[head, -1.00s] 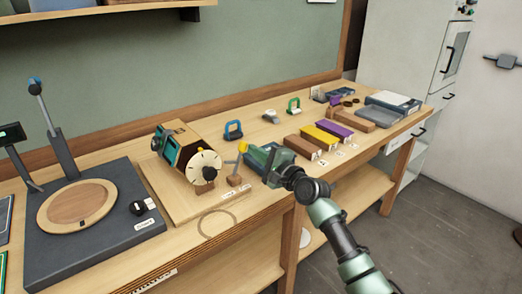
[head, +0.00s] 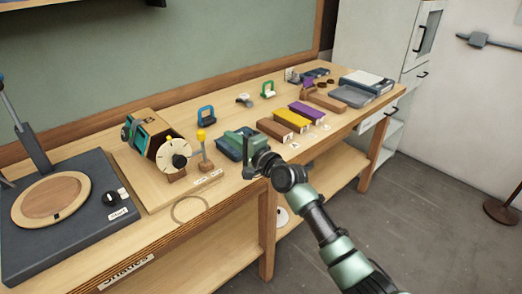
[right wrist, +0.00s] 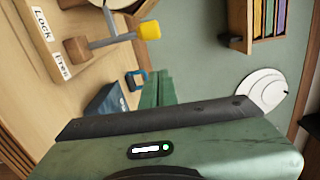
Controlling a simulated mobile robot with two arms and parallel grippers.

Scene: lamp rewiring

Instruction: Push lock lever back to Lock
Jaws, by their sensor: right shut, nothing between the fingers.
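The lock lever (head: 203,149) is a thin grey rod with a yellow tip on a small wooden block. It stands near upright in the head view, beside the dial of the green-and-wood unit (head: 147,135). Labels reading Lock and Free lie in front of its block. The lever (right wrist: 110,42) also shows in the right wrist view, with the Lock label (right wrist: 42,24) and Free label (right wrist: 61,66). My right gripper (head: 233,143) is shut and empty, to the right of the lever and apart from it. My left gripper is out of view.
A dark base with a round wooden turntable (head: 50,200) is at left. Brown, yellow (head: 291,120) and purple blocks lie to the right.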

